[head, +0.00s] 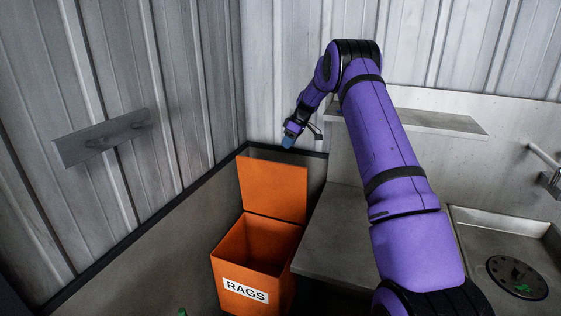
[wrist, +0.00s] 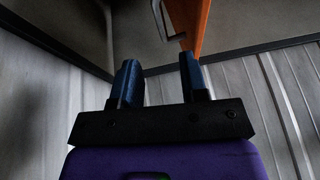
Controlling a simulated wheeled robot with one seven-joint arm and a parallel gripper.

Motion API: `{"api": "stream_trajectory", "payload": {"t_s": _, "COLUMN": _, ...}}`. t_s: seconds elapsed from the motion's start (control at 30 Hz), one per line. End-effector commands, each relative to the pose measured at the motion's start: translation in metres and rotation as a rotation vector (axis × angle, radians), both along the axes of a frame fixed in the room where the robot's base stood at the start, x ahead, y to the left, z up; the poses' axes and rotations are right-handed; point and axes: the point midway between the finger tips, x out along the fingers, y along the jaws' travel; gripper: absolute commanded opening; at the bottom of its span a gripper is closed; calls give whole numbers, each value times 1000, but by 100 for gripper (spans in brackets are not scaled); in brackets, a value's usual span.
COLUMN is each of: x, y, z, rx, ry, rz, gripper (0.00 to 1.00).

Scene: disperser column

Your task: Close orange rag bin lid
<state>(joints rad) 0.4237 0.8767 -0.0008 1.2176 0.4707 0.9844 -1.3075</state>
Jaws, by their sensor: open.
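The orange rag bin (head: 255,265) stands on the floor in the corner, with a white RAGS label on its front. Its lid (head: 273,188) is raised upright at the bin's back edge, and the bin's inside shows. My gripper (head: 288,144) is above and behind the lid's top edge, apart from it, pointing down. In the wrist view my gripper (wrist: 159,72) shows two blue fingers spread apart with nothing between them. An orange strip, seemingly the lid seen edge-on (wrist: 188,22), lies beyond the right finger.
A grey counter (head: 335,240) stands right of the bin, with a sink (head: 500,255) further right. A shelf (head: 430,120) is on the back wall and another (head: 103,137) on the left wall. Corrugated walls meet close behind the lid.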

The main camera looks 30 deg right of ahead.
Motion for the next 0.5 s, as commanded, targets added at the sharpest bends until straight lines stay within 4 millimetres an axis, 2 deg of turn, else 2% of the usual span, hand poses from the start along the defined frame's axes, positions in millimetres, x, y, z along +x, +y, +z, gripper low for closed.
{"api": "stream_trajectory", "payload": {"t_s": 0.5, "x": 21, "y": 26, "z": -76, "rx": 0, "ry": 1, "rz": 0, "gripper": 40}}
